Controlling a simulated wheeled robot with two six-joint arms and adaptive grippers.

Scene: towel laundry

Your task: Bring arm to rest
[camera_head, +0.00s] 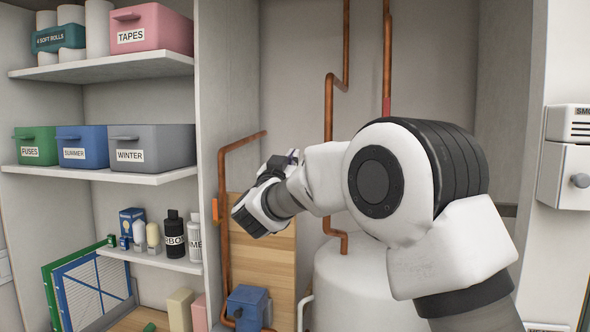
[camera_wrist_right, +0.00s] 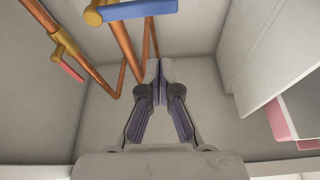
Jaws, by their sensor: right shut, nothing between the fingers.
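My right arm (camera_head: 390,180) reaches in from the lower right of the head view, white with black joints, and is raised in front of the pipes. Its gripper (camera_head: 293,156) is at the far end, left of centre, mostly hidden behind the wrist. In the right wrist view the gripper (camera_wrist_right: 158,82) shows its two fingers together at the tips, with nothing between them. My left arm and gripper are not in the head view.
Copper pipes (camera_head: 329,110) and a white tank (camera_head: 350,285) stand behind the arm. Shelves at left hold a pink TAPES bin (camera_head: 150,27), a grey WINTER bin (camera_head: 155,147) and bottles. A wall box (camera_head: 566,175) is at right. A blue valve handle (camera_wrist_right: 138,9) shows near the gripper's view.

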